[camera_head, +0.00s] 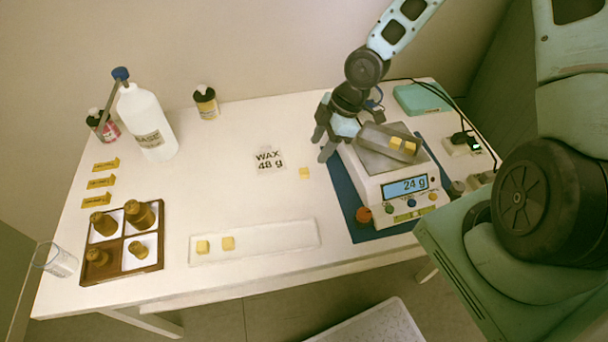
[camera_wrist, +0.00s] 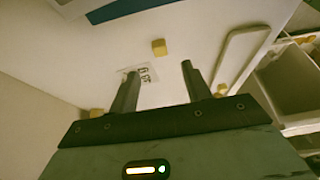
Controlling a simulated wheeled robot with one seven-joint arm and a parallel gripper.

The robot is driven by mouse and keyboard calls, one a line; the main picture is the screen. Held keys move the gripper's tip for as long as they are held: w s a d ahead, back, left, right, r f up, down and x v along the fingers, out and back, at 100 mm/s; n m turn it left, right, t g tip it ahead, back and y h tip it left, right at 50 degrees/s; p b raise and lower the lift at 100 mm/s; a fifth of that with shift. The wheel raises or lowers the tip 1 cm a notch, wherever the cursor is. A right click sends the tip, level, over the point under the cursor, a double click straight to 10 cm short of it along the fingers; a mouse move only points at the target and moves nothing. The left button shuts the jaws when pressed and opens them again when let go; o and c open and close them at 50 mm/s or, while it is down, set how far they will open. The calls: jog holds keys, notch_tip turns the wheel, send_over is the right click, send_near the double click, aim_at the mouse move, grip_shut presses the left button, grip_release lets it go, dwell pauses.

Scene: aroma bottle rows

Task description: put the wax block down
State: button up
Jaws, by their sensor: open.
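Two more wax blocks (camera_head: 403,145) sit in the grey pan (camera_head: 374,139) on the scale (camera_head: 392,187), which reads 24 g. Two others (camera_head: 214,244) lie on the long white tray (camera_head: 283,239).
A brown tray (camera_head: 84,270) with amber bottles stands at the front left, beside a clear glass (camera_head: 55,260). A large white bottle (camera_head: 146,121) and small dark bottles (camera_head: 206,103) stand at the back.

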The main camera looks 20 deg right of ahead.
aim_at(305, 171)
jog(key=shift+x, duration=4.35)
grip_shut()
